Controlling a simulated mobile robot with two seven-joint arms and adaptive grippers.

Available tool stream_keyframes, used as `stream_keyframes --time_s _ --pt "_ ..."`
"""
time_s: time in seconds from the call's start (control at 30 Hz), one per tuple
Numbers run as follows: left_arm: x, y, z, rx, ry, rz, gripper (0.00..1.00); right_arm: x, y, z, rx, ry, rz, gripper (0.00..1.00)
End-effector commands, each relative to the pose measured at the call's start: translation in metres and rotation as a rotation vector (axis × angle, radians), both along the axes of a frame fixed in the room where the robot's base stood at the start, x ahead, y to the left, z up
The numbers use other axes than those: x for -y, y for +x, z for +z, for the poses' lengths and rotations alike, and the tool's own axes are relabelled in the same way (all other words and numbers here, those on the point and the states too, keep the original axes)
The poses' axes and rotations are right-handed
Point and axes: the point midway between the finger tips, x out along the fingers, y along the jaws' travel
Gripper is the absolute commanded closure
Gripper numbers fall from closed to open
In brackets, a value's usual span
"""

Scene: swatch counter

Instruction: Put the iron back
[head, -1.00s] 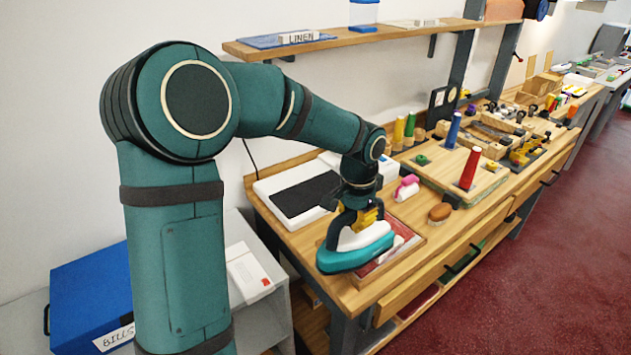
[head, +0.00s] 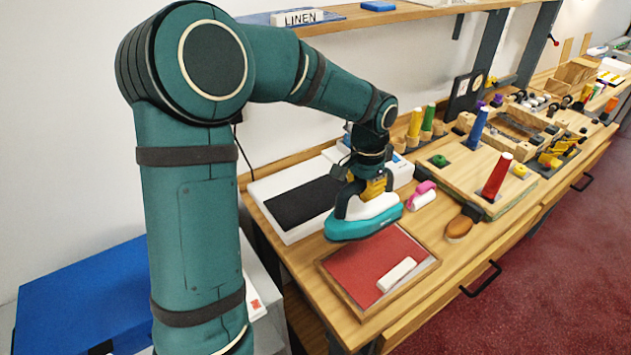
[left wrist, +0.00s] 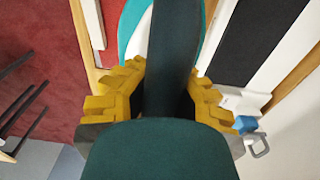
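The iron (head: 362,216) has a teal sole, a white body and a dark handle. My left gripper (head: 362,192) is shut on its handle, and the iron hangs level over the counter, between the red-lined tray and a white base with a black pad (head: 304,202). In the left wrist view, the yellow fingers (left wrist: 165,95) sit on either side of the dark handle (left wrist: 166,45), and the teal and white edge of the iron shows beyond it. The gap under the iron is hard to judge. My right gripper is not in view.
The red-lined wooden tray (head: 325,268) holds a white block (head: 397,274). To the right are a pink-handled roller (head: 423,196), a brown brush (head: 459,228) and a board (head: 440,170) with coloured cones. A shelf (head: 350,20) runs above; a blue box (head: 80,290) stands left.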

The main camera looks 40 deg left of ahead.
Motion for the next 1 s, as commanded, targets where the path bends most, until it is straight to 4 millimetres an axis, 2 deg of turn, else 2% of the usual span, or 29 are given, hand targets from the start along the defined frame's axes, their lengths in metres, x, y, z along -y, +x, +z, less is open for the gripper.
stream_keyframes --time_s 0.7,1.0 --pt "-0.139 0.041 0.002 0.005 0.002 0.005 1.00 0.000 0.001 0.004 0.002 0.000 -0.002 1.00" --pt "-0.178 0.052 0.002 0.006 0.002 0.002 1.00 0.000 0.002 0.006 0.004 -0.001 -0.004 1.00"
